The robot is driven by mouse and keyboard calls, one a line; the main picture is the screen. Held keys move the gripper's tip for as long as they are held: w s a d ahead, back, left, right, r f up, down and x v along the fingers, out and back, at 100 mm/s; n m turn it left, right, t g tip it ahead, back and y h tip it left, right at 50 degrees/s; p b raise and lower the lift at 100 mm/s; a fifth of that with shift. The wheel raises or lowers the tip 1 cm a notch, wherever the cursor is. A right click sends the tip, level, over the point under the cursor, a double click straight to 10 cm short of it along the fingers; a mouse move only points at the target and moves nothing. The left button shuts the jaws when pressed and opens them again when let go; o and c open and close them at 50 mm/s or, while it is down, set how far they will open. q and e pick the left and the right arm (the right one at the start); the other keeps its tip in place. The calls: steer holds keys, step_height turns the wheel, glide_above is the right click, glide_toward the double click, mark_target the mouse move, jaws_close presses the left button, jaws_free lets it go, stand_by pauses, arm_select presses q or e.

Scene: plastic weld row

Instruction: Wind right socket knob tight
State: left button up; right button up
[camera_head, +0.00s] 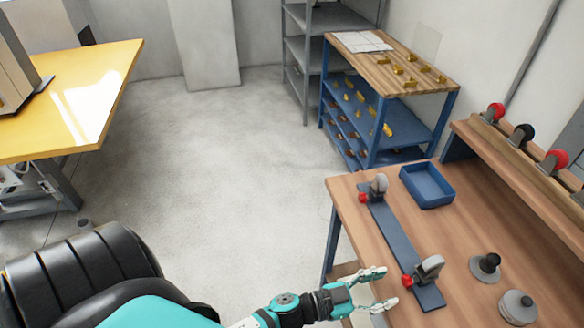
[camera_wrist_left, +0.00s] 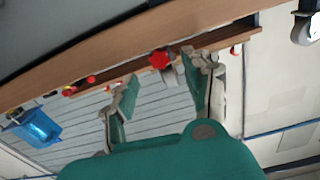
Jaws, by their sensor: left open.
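A blue rail (camera_head: 398,238) lies on the wooden bench and carries two sockets, each with a grey part standing in it and a red knob on its left side. The right socket's red knob (camera_head: 407,281) is at the near end, beside its grey part (camera_head: 429,268). The other red knob (camera_head: 363,197) is at the far end. My left gripper (camera_head: 388,288) is open and empty, with its fingers pointing toward the near knob, just left of it and apart from it. In the left wrist view a red knob (camera_wrist_left: 160,60) shows beyond and between the open fingertips (camera_wrist_left: 160,74). My right gripper is not in view.
A blue tray (camera_head: 428,186) stands behind the rail. Dark and grey round parts (camera_head: 486,266) (camera_head: 518,306) stand on the bench to the right. A wooden rack (camera_head: 520,165) holds several wheels along the back.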

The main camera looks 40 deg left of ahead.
arm_select(q)
steer(key=b+v, duration=0.2)
steer(key=v, duration=1.1)
steer(key=s+a+f+n+g+y, duration=0.1)
steer(key=a+f+n+y, duration=0.1)
steer(key=f, duration=1)
steer(key=s+a+f+n+g+y+b, duration=0.1)
steer(key=a+f+y, duration=0.4)
steer(key=f, duration=0.8)
steer(key=shift+a+f+n+g+y, duration=0.2)
steer(key=shift+f+n+g+y, duration=0.1)
steer(key=shift+n+g, duration=0.4)
steer(key=s+a+f+n+g+y, duration=0.1)
steer(key=s+f+g+y, duration=0.2)
steer(key=s+f+g, duration=0.7)
steer(key=s+f, duration=1)
steer(key=s, duration=0.2)
steer(key=shift+s+f, duration=0.35)
